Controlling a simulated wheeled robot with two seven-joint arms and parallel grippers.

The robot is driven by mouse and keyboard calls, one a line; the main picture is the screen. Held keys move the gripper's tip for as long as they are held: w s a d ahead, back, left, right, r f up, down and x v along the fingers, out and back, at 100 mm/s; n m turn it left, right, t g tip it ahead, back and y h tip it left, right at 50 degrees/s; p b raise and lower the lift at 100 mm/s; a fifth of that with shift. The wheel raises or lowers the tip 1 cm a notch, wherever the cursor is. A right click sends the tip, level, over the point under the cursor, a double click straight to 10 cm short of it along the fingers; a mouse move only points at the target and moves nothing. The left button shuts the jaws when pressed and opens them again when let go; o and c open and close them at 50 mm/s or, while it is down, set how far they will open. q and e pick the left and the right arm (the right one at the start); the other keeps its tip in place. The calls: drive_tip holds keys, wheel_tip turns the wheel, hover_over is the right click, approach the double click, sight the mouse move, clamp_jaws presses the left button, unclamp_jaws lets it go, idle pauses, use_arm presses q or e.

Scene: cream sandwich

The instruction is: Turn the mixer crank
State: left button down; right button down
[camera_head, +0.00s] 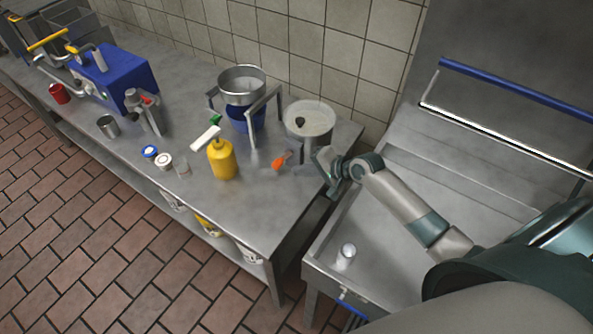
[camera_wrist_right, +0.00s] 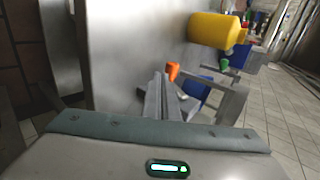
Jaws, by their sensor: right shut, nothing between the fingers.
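The mixer looks like the lidded metal pot (camera_head: 307,122) near the right end of the steel table. An orange handle (camera_head: 279,162), apparently the crank's grip, shows low in front of it. My right gripper (camera_head: 322,163) is just right of the handle, beside the pot, shut and empty. In the right wrist view the shut fingers (camera_wrist_right: 162,88) point toward the orange handle (camera_wrist_right: 173,70), which appears just beyond their tips. I cannot tell whether they touch it. Much of the crank arm is hidden. My left gripper is not in view.
A yellow bottle (camera_head: 222,160) stands left of the handle. A metal bowl on a stand (camera_head: 242,84) is behind. A blue machine (camera_head: 118,76) and small jars fill the table's left part. A sink (camera_head: 385,255) adjoins on the right, holding a small cup (camera_head: 346,255).

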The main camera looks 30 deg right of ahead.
drive_tip(key=shift+r, duration=0.15)
wheel_tip(320, 180, up, 2)
drive_tip(key=shift+s+p, duration=0.1)
drive_tip(key=shift+p, duration=1.05)
drive_tip(key=s+d+r+m+b, duration=0.2)
drive_tip(key=s+m, duration=0.3)
drive_tip(key=m, duration=0.4)
drive_tip(key=s+d+r+m+t+b, duration=0.1)
drive_tip(key=s+d+r+m+b, duration=0.2)
drive_tip(key=m, duration=0.6)
drive_tip(key=shift+s+d+r+y, duration=0.45)
drive_tip(key=shift+s+d, duration=0.25)
drive_tip(key=shift+s, duration=0.65)
drive_tip(key=shift+w+f, duration=0.1)
drive_tip(key=p, duration=0.1)
approach(282, 160)
drive_tip(key=w+a+f, duration=0.1)
drive_tip(key=a+f, duration=0.1)
drive_tip(key=w+a+f, duration=0.1)
drive_tip(key=a, duration=0.1)
drive_tip(key=shift+w+f, duration=0.3)
drive_tip(key=shift+f, duration=0.1)
